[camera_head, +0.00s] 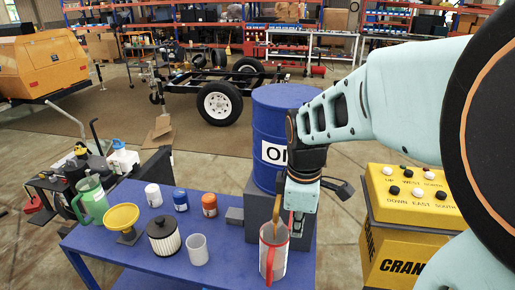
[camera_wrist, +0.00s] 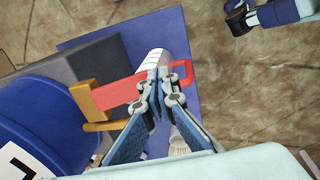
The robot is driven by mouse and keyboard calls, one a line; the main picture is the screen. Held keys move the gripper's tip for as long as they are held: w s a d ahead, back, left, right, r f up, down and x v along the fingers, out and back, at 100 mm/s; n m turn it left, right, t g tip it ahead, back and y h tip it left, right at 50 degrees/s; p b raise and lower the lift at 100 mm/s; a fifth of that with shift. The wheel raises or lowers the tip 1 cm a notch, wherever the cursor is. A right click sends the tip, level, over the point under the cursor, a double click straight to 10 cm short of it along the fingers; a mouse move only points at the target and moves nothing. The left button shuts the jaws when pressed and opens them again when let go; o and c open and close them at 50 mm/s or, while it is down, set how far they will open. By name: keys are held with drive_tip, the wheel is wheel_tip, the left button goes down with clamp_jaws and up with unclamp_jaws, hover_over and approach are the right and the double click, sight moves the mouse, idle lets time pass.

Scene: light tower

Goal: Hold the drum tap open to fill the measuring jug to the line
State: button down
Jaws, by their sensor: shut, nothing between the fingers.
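The blue drum (camera_head: 283,112) stands on a grey block (camera_head: 258,208) at the blue table's right end. Its brass tap (camera_wrist: 90,98) has a red lever (camera_wrist: 118,90). The jug (camera_wrist: 157,60) is partly hidden by my fingers in the wrist view. My gripper (camera_head: 298,205) is shut and empty above the jug; in the wrist view its tips (camera_wrist: 158,75) overlap the lever's end. I cannot tell if they touch. The liquid level is not readable.
A yellow crane control box (camera_head: 410,195) stands close at right. A green jug (camera_head: 91,198) is at far left.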

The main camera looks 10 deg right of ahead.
drive_tip(key=shift+r+p, duration=0.65)
drive_tip(key=shift+r, duration=0.15)
